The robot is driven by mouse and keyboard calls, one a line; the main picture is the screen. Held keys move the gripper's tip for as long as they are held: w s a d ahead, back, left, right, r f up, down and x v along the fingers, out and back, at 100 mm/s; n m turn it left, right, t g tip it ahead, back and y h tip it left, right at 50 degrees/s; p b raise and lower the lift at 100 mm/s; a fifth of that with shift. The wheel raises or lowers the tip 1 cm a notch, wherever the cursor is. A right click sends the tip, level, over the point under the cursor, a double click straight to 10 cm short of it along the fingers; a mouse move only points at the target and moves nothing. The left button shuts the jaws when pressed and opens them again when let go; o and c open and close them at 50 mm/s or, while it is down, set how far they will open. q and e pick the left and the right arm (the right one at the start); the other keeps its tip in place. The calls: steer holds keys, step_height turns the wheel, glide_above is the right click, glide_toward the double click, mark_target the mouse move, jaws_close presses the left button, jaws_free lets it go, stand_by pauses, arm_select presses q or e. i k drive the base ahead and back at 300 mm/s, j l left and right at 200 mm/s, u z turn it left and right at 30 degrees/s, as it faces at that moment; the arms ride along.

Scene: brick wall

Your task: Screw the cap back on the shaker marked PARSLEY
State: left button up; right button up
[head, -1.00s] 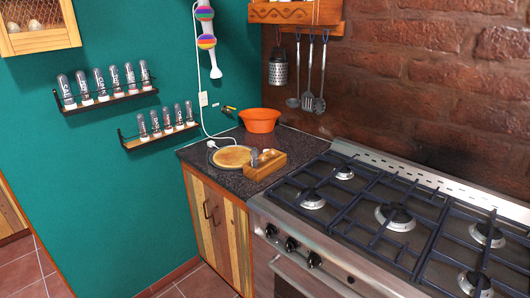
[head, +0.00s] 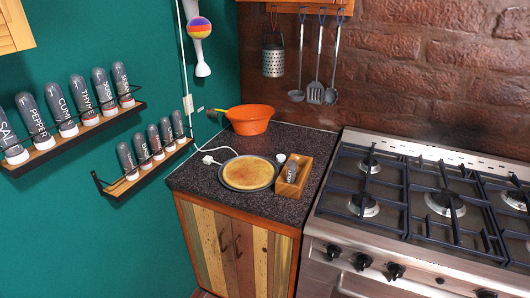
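A small grey shaker (head: 290,173) is in the wooden box on the counter; its label is too small to read. A small white round piece, which looks like a cap (head: 281,158), lies on the counter just left of the box's far end. Other grey shakers with white ends stand on two wall shelves at left. On the upper shelf I read SAL, PEPPER, CUMIN and THYME; the lower labels are not clear. I cannot tell which shaker is marked PARSLEY. Neither of my grippers is in view.
The wooden box (head: 305,178) sits beside a dark pan (head: 225,181) holding a round flat cake. An orange bowl (head: 250,121) stands behind them near a white plug and cord. The gas stove (head: 335,226) is right; bare counter (head: 245,205) shows in front of the pan.

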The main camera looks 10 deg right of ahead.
mark_target(292, 167)
steer(key=i+j+z, duration=0.1)
steer(key=j, duration=0.3)
steer(key=i+j, duration=0.1)
steer(key=j, duration=0.3)
steer(key=i+j+z, duration=0.15)
steer(key=j, duration=0.25)
steer(key=k, duration=0.05)
